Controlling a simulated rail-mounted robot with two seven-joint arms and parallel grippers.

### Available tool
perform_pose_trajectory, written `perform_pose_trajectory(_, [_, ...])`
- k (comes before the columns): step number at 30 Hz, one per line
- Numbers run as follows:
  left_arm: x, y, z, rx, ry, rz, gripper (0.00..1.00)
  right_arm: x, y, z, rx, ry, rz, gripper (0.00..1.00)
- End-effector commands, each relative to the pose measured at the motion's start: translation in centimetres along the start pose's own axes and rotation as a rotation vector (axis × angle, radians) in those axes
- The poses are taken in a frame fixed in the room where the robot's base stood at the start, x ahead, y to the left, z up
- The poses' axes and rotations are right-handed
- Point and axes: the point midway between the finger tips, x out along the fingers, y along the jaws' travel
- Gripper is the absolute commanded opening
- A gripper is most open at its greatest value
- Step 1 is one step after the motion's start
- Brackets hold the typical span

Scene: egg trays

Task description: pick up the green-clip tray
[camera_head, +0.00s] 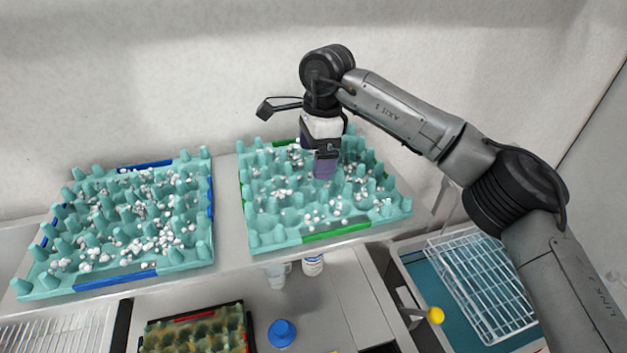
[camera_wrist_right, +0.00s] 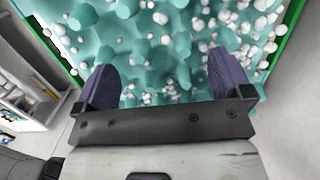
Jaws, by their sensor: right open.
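The green-clip tray (camera_head: 258,239) is a teal egg tray with green clips along its edges and many small white pieces scattered in it. It lies on the right half of the upper shelf. In the right wrist view the tray (camera_wrist_right: 150,50) fills the upper middle, with green edges at both sides. My right gripper (camera_head: 325,172) points down over the tray's middle. Its two purple fingers (camera_wrist_right: 165,82) are apart with nothing between them. Whether the fingertips touch the tray cannot be told. My left gripper is not in view.
A similar teal tray with blue clips (camera_head: 172,256) lies to the left on the same shelf. Below are a dark tray with red clips (camera_head: 243,314), a blue-capped item (camera_head: 282,333), a white bottle (camera_head: 312,266) and a wire rack (camera_head: 480,290). A wall stands behind the shelf.

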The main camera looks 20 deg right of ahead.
Motion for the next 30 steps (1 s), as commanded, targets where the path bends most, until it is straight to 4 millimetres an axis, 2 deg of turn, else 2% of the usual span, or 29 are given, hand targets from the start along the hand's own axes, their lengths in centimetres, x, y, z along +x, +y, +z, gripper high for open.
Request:
perform_pose_trajectory(4, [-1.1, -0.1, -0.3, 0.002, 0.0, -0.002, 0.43, 1.8, -0.1, -0.1, 0.0, 0.001, 0.004, 0.97])
perform_pose_trajectory(9, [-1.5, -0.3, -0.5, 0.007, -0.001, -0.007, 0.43, 3.8, -0.2, -0.2, 0.0, 0.001, 0.001, 0.97])
perform_pose_trajectory(20, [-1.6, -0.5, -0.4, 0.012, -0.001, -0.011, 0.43, 4.6, -0.1, -0.2, 0.0, 0.0, 0.0, 0.97])
perform_pose_trajectory(30, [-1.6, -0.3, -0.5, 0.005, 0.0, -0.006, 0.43, 4.5, -0.1, -0.2, 0.0, 0.0, 0.0, 0.65])
